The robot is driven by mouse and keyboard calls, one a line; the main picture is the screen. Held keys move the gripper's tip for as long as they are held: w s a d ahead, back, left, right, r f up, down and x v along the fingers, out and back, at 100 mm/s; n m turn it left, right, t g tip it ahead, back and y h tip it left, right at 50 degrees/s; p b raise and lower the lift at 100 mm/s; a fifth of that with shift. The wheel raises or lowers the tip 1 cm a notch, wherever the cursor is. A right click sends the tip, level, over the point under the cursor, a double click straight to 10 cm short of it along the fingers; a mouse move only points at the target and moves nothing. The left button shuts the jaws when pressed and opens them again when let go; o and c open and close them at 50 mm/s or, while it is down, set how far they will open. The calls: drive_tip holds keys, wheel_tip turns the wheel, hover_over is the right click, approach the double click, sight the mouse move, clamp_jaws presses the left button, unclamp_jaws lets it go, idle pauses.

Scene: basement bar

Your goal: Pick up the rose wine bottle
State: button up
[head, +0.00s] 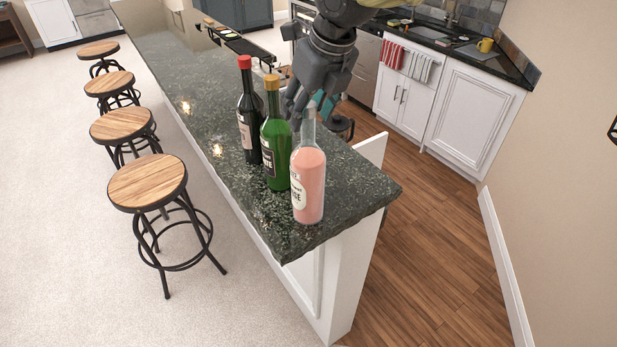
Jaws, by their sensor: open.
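The rose wine bottle (309,178) stands upright near the right front corner of the dark stone bar counter (340,215). It is clear glass with pink contents and a pale label. My gripper (304,108) is open, at the height of the bottle's neck and just behind or beside it. I cannot tell whether it touches the glass. A green bottle (274,150) with a yellow top stands just left of the rose bottle. A dark bottle (248,118) with a red top stands further left and behind.
Several round wooden stools (147,183) line the left side of the counter. A tray (248,48) lies at the counter's far end. A kitchen counter with a sink and a yellow mug (485,45) is at the back right. The counter's front corner is bare.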

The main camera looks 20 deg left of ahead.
drive_tip(key=shift+s, duration=0.2)
drive_tip(key=shift+w, duration=0.1)
clamp_jaws()
drive_tip(key=shift+r, duration=0.25)
